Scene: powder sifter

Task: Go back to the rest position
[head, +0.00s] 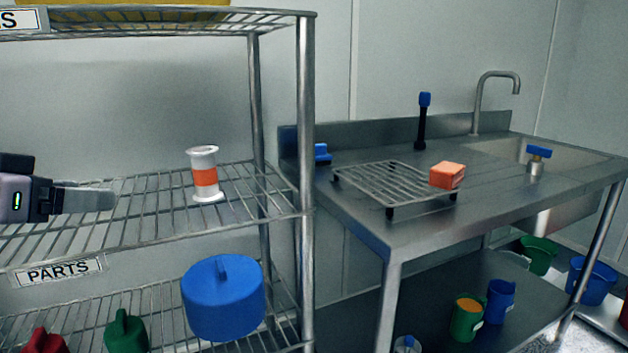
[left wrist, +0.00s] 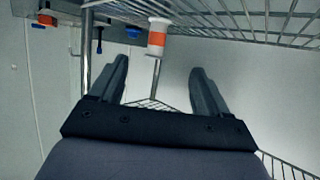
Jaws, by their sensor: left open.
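My left gripper (head: 112,199) comes in from the left edge in the head view, over the middle wire shelf (head: 250,195). It is open and empty. A white spool-shaped part with an orange band (head: 205,175) stands upright on that shelf, to the right of the fingertips and apart from them. In the left wrist view my gripper's two fingers (left wrist: 158,75) are spread wide, and the white and orange part (left wrist: 157,38) shows beyond them with nothing gripped. My right gripper is not in view.
A shelf post (head: 305,150) stands right of the part. A blue lidded container (head: 223,298) sits on the lower shelf. To the right, a steel sink table (head: 400,222) holds a wire rack (head: 385,180) with an orange sponge-like block (head: 446,176). Cups stand below.

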